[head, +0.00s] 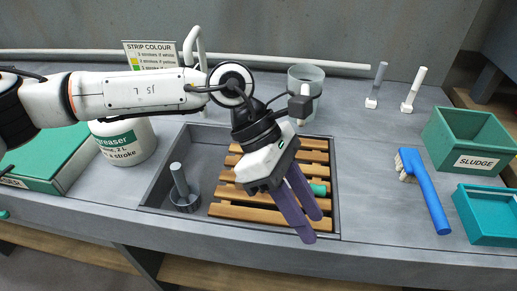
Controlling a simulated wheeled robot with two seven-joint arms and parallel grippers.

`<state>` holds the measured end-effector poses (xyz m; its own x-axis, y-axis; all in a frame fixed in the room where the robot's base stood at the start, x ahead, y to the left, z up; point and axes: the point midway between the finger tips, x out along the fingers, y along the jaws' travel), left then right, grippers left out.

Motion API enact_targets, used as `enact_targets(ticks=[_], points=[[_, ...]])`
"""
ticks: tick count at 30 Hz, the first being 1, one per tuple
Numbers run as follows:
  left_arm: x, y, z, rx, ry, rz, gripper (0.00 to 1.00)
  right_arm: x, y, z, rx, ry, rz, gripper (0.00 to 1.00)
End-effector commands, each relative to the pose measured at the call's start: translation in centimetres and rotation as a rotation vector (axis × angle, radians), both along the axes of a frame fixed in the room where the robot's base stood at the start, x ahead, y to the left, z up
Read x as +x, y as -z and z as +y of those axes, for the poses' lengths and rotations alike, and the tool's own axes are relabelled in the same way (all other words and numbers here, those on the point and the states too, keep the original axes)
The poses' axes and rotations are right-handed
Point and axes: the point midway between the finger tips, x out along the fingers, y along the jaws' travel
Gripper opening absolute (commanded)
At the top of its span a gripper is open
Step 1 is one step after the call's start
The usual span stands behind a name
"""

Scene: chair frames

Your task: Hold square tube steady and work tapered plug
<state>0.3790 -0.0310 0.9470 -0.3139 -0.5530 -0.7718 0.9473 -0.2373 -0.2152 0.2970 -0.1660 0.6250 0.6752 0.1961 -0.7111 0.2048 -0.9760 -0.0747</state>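My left gripper (308,228) reaches in over the sunken basin (150,200), its two purple fingers pointing down and slightly apart, with nothing visible between them. A small green piece (318,188) lies on the wooden slats just right of the fingers; I cannot tell whether it is the tapered plug. I cannot make out a square tube for certain; the gripper hides part of the slats. My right gripper is not in view.
A degreaser tub (125,145) and green box (50,155) stand left. A grey cup (312,78) is behind the basin. Two pale upright tools (376,85) (414,90), a blue brush (428,195), a SLUDGE bin (465,140) and teal tray (490,235) are right.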

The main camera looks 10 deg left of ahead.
Motion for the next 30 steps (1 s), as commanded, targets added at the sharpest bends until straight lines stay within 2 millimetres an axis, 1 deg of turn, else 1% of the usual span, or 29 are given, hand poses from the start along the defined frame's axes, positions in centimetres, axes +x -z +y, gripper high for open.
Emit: enact_targets(ticks=[1,2,3,5,6,9,10,13,17,20,30], points=[[1.5,-1.0,0.4,0.073,-0.056,-0.022,0.32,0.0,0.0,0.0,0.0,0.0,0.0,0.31],[2.5,-1.4,0.8,0.125,-0.095,-0.037,0.32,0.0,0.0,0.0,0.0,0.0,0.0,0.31],[4.2,-1.8,1.8,0.209,-0.146,-0.07,0.32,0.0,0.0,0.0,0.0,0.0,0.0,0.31],[6.5,-1.9,3.6,0.333,-0.189,-0.129,0.32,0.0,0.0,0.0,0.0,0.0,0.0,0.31],[7.8,-1.7,4.8,0.398,-0.196,-0.165,0.32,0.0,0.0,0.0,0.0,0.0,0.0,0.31],[9.9,-1.7,7.3,0.52,-0.187,-0.232,0.32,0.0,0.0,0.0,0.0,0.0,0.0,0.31],[10.4,-1.8,7.8,0.545,-0.184,-0.248,0.32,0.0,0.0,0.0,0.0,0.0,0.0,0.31],[11.4,-1.9,9.2,0.605,-0.172,-0.278,0.32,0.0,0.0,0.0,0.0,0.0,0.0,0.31],[11.8,-1.4,9.8,0.632,-0.166,-0.29,0.32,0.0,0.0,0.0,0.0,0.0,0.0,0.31],[11.7,-0.4,9.8,0.631,-0.165,-0.288,0.32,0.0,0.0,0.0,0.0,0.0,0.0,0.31],[11.7,4.1,9.7,0.628,-0.164,-0.285,0.32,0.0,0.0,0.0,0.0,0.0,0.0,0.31]])
